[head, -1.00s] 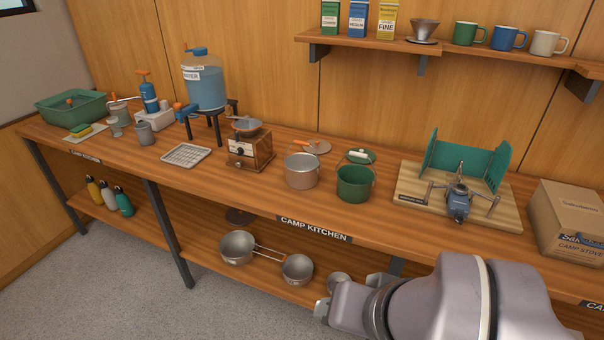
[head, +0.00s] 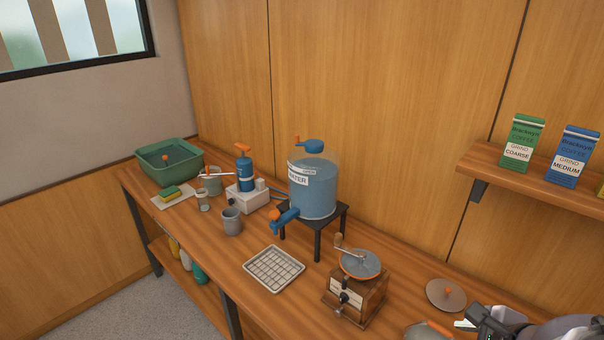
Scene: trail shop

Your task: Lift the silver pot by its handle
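The silver pot (head: 421,332) shows only as a rim and a bit of its top at the bottom edge of the head view; the rest is cut off. An orange handle part (head: 440,328) shows at its right side. My gripper (head: 466,324) comes in from the lower right, with a pale fingertip close to the orange part. I cannot tell whether they touch. The gripper's fingers are small and partly hidden, so its opening is unclear.
A wooden grinder (head: 343,299) stands to the left. Further left are a wire rack (head: 273,268), a blue water jug (head: 313,190) on a stand, a grey mug (head: 232,222) and a green basin (head: 168,163).

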